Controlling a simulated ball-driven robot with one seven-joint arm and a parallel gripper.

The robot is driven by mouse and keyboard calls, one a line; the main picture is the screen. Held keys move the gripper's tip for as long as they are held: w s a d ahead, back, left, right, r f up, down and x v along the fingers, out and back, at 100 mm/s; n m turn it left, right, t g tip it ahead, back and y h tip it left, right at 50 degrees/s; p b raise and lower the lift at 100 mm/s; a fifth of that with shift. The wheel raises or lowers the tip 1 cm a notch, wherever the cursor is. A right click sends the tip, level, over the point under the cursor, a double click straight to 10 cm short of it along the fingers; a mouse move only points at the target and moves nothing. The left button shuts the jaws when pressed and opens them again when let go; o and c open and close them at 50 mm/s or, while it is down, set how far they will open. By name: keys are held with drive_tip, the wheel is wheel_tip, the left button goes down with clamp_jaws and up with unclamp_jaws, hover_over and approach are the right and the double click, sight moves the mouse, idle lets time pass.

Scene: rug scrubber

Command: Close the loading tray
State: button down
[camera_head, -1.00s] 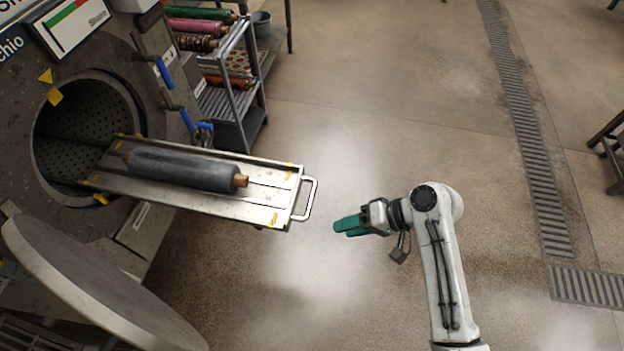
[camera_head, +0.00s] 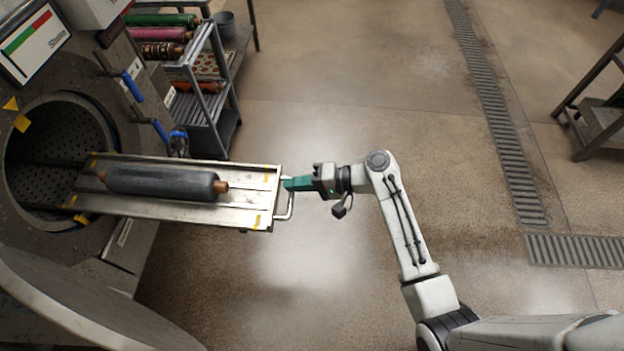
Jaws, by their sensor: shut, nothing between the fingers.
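The loading tray (camera_head: 240,208) is a metal tray that sticks out to the right from the round opening of the machine's drum (camera_head: 58,150). A dark grey rolled rug (camera_head: 160,184) on a brown core lies along it. The tray's bar handle (camera_head: 290,205) is at its right end. My gripper (camera_head: 288,184) has teal fingers, which are shut and empty. Its fingertips point left at the upper part of the handle and overlap it in the picture; I cannot tell whether they touch.
A round door (camera_head: 80,305) stands open at the lower left. A shelf rack (camera_head: 207,100) with rolled rugs stands behind the tray. A floor drain grate (camera_head: 495,120) runs at the right, near a dark metal table (camera_head: 600,115). The floor between is clear.

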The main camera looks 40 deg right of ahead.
drive_tip(key=shift+w+a+f, duration=0.2)
drive_tip(key=shift+w+a, duration=0.2)
drive_tip(key=shift+a, duration=0.05)
